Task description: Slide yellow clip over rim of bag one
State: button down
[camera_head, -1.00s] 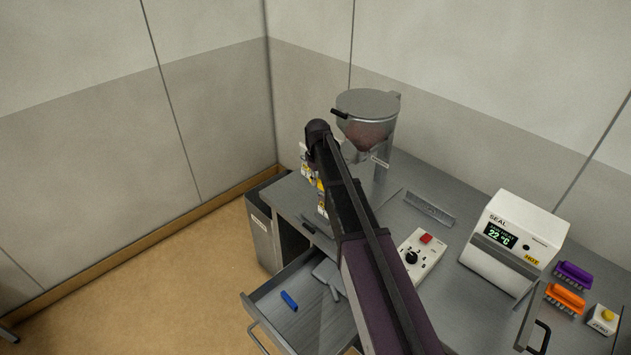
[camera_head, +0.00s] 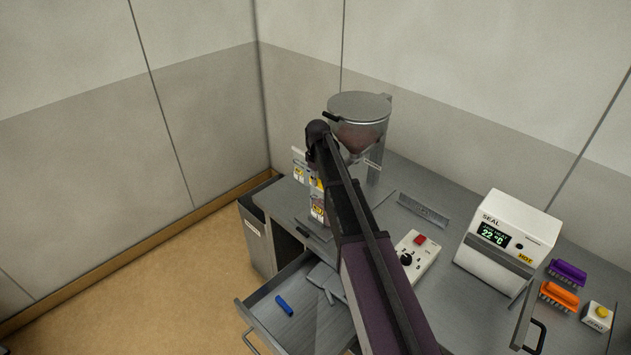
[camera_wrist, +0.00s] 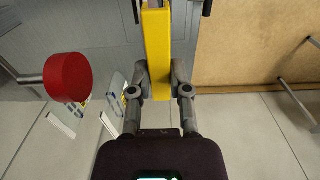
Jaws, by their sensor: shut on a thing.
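The yellow clip (camera_wrist: 157,48) is a long bar held between the two fingers of my gripper (camera_wrist: 159,76) in the wrist view. My gripper is shut on it. In the head view my arm hides most of the gripper, and a small yellow patch beside the arm may be the clip. Two white bags with yellow labels stand at the bench's far left corner, a rear bag (camera_head: 299,169) and a front bag (camera_head: 318,208) partly behind my arm. White bag edges (camera_wrist: 110,112) show left of my fingers in the wrist view, apart from the clip. I cannot tell which is bag one.
A hopper (camera_head: 360,112) with brown contents stands behind the arm. An open drawer (camera_head: 262,312) holds a blue object (camera_head: 284,305). A red knob (camera_wrist: 68,78) is left in the wrist view.

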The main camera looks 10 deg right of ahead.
jog(key=shift+w+d+f, duration=0.1)
jog(key=shift+w+d, duration=0.25)
jog(key=shift+d, duration=0.2)
jog(key=shift+f+b, duration=1.15)
jog(key=shift+b, duration=0.1)
jog(key=shift+f, duration=0.15)
jog(key=c, duration=0.5)
grip_release()
notch_tip(320, 180, up, 3)
jog(key=shift+f+p, duration=0.15)
jog(key=shift+p, duration=1.1)
jog(key=s+a+r+p, duration=0.1)
jog(key=s+a, duration=0.4)
jog(key=a, duration=0.2)
jog(key=shift+a+r, duration=0.2)
